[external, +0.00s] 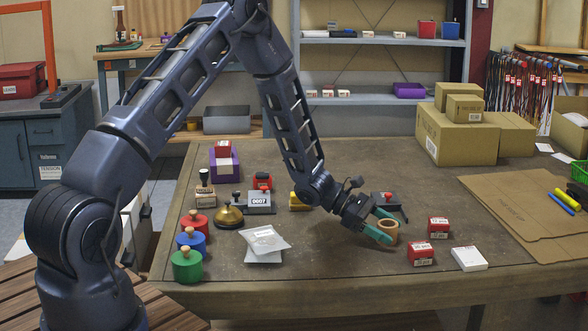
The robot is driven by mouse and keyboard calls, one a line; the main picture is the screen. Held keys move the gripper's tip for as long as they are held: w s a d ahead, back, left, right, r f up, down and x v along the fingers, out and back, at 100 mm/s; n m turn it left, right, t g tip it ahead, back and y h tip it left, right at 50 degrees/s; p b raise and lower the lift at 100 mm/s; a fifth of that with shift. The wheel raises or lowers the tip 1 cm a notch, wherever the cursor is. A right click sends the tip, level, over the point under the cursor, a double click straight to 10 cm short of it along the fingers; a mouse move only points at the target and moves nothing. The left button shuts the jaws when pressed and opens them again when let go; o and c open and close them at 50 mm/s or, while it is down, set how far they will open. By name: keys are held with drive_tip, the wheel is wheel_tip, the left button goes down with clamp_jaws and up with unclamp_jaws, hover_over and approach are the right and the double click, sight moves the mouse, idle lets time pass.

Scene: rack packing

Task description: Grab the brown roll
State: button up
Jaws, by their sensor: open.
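The brown roll (388,230) is a short tan ring on the table, right of the middle in the external view. My gripper (384,227) is low over the table with its green fingers apart, one on the far side of the roll and one on the near side. The roll appears to lie between or right beside the fingertips. I cannot tell whether either finger touches it. The near finger hides part of the roll's left side.
Small red and white boxes (421,252) and a flat white box (469,259) lie right of the roll. A grey device (385,199) is close behind my gripper. A white packet (265,240) lies left. Flat cardboard (530,205) covers the table's right side.

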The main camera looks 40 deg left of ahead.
drive_tip(key=x, duration=0.2)
drive_tip(key=shift+w+d+f, duration=0.1)
drive_tip(key=shift+d+f, duration=0.1)
drive_tip(key=shift+d, duration=0.05)
drive_tip(key=c, duration=1.1)
